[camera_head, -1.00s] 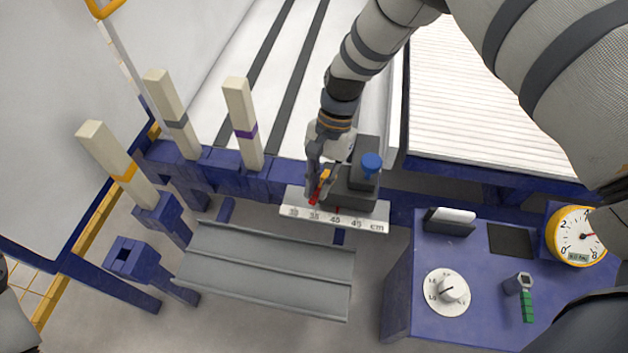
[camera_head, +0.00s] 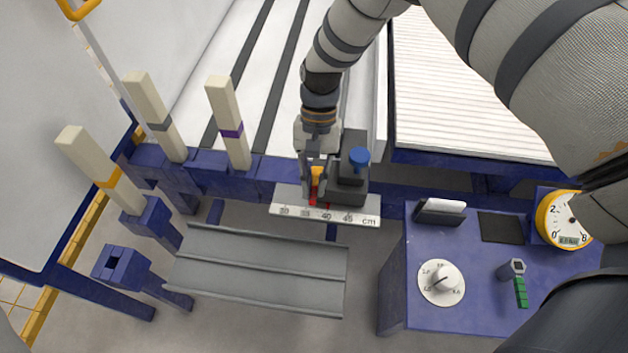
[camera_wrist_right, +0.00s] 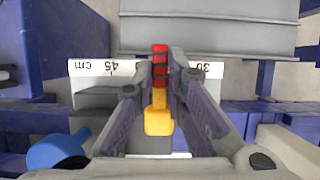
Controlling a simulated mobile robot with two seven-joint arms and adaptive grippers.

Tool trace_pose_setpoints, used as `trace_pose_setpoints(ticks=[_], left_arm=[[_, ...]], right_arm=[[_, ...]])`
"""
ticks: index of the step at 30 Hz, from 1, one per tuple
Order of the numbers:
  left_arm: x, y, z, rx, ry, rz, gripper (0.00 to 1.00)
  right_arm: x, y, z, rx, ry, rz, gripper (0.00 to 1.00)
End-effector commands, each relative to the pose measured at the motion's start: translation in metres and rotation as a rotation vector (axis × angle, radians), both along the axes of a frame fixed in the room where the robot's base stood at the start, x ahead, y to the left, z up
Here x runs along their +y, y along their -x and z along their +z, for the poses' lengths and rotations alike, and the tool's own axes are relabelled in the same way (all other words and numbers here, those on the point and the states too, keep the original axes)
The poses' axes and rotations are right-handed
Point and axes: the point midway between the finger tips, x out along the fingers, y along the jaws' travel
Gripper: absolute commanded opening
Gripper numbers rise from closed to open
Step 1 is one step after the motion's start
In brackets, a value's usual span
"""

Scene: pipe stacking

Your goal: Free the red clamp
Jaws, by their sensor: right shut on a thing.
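The red clamp (camera_head: 313,193) is at a dark grey block (camera_head: 351,185) behind a white centimetre scale (camera_head: 290,211), between the 35 and 40 marks. It has a yellow-orange lever (camera_head: 317,174). In the right wrist view its red ribbed part (camera_wrist_right: 160,66) lies across the scale, with the yellow lever (camera_wrist_right: 158,118) nearer the camera. My right gripper (camera_head: 316,185) is shut on the clamp, its fingers either side of it; they also show in the wrist view (camera_wrist_right: 160,88). The fingers hide part of the clamp's base. My left gripper is not in view.
A blue knob (camera_head: 358,158) stands on the block just right of my gripper. Several cream posts, one with a purple band (camera_head: 231,131), rise at left. A grey trough (camera_head: 260,270) lies in front. A blue console (camera_head: 400,290) with dial and gauge stands at right.

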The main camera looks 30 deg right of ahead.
Motion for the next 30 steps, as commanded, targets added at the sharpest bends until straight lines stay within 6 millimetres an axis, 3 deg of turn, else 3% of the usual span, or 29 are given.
trace_pose_setpoints(ticks=[4,5,7,17,30], left_arm=[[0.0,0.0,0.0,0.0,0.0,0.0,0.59],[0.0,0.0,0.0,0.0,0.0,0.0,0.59],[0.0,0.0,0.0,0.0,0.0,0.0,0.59],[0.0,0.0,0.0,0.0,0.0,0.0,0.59],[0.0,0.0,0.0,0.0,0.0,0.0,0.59]], right_arm=[[-0.001,0.0,-0.001,0.0,0.002,0.005,0.0],[-0.001,0.0,-0.001,0.0,0.002,0.005,0.17],[-0.001,0.0,-0.001,0.0,0.001,0.004,0.33],[-0.001,-0.001,0.003,-0.001,0.0,0.001,0.33],[-0.024,-0.033,0.096,-0.003,0.001,0.001,0.33]])
